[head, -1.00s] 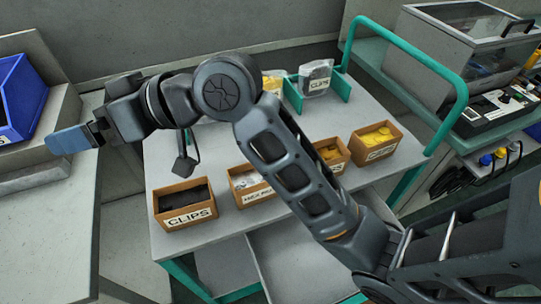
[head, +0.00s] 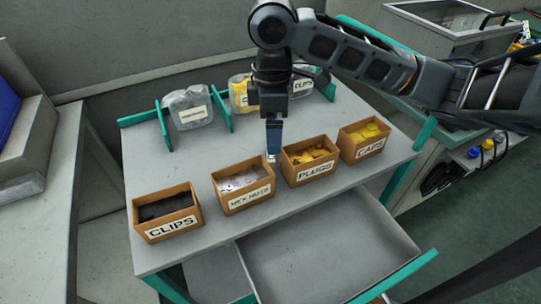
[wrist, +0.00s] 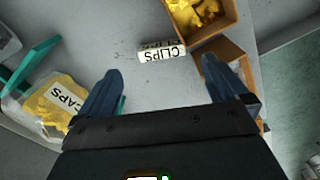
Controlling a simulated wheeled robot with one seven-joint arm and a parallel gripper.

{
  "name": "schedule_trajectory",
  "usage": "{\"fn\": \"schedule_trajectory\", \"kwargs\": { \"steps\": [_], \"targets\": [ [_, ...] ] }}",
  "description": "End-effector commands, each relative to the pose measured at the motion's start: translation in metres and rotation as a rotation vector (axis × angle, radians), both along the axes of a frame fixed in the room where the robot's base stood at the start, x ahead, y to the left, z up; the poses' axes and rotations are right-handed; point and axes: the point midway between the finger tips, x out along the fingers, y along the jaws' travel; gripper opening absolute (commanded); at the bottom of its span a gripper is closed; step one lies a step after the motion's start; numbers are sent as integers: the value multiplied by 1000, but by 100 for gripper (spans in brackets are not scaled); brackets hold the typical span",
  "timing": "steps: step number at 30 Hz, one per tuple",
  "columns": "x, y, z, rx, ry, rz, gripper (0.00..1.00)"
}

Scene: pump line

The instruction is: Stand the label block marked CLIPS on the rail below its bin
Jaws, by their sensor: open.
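A white label block marked CLIPS (wrist: 162,52) lies on the grey top in the wrist view, beside a bin of yellow parts, its lettering upside down. My gripper (wrist: 165,84) is open, with the block beyond the fingertips and roughly between them in the picture. In the head view my gripper (head: 273,152) points down between the HEX-marked bin and the PLUGS bin; a small pale patch shows at its tips. The CLIPS bin (head: 168,212), holding dark parts, stands at the front left with a CLIPS label on its front. I cannot make out a separate rail there.
The HEX-marked bin (head: 243,186), PLUGS bin (head: 309,160) and CAPS bin (head: 363,138) stand in the same row. Bags, including a grey one (head: 187,107), stand between green dividers behind. An open drawer (head: 325,250) is below. The top left of the bins is clear.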

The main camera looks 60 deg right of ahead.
Motion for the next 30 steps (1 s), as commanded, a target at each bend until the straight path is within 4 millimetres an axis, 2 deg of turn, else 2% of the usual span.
{"fn": "schedule_trajectory", "kwargs": {
  "steps": [16, 25, 30],
  "targets": [
    [-2, 1, -65, 2, -2, -2, 100],
    [-2, 2, -70, 2, -3, 0, 100],
    [-2, 2, -70, 3, -4, 0, 85]
  ]
}}
